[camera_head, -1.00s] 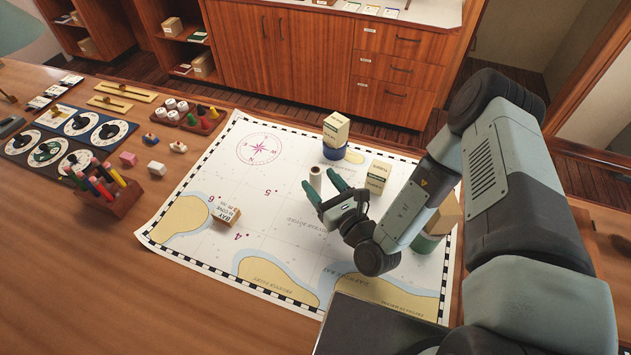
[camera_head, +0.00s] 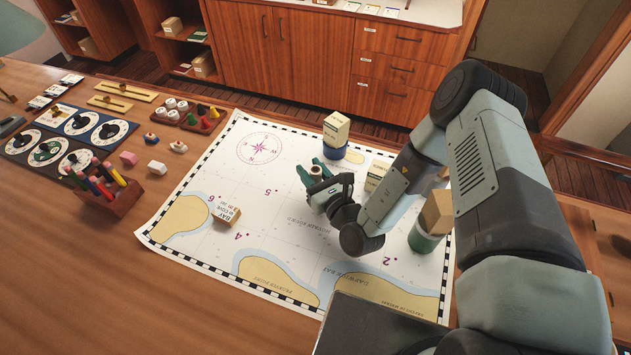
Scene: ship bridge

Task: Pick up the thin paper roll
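The thin paper roll (camera_head: 315,170) is a small, pale upright cylinder on the chart, largely hidden by my gripper. My gripper (camera_head: 311,169) reaches in low from the right, with its green fingers on either side of the roll. I cannot tell whether the fingers touch the roll or have a gap beside it. The roll appears to stand where it stood before.
A boxed item on a blue round base (camera_head: 335,153) stands just behind the gripper. A cream box (camera_head: 376,175) is close to its right. A green cylinder with a box on top (camera_head: 424,238) stands near my arm. A small carton (camera_head: 227,216) lies left on the chart (camera_head: 290,215).

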